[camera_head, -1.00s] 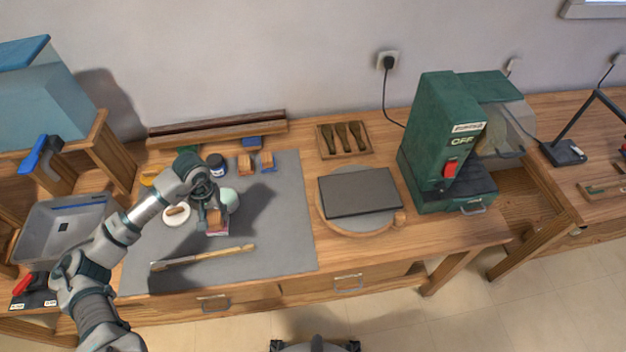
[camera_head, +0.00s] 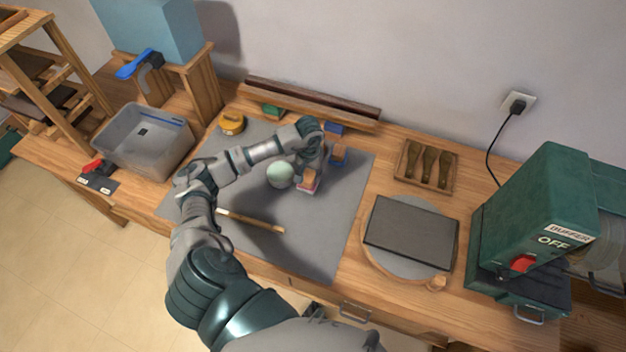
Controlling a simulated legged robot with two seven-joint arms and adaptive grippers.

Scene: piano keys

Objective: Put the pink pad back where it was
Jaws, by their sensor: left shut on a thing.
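The pink pad (camera_head: 307,184) is a small block with a wooden top and a pink underside. It is at the right-middle of the grey mat (camera_head: 335,235), beside a pale green ball (camera_head: 280,174). My left gripper (camera_head: 312,172) reaches over from the left and is shut on the pad's wooden top. The fingers partly hide the pad, and I cannot tell whether its underside touches the mat. A similar wooden block with a blue underside (camera_head: 339,154) lies behind and to the right of it. My right gripper is out of view.
A long wooden stick (camera_head: 252,221) lies on the mat in front. A blue block (camera_head: 333,128) and a green block (camera_head: 271,111) are near the back rail. A dark slab (camera_head: 411,232) lies on a round board at right. A grey bin (camera_head: 143,140) stands at left.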

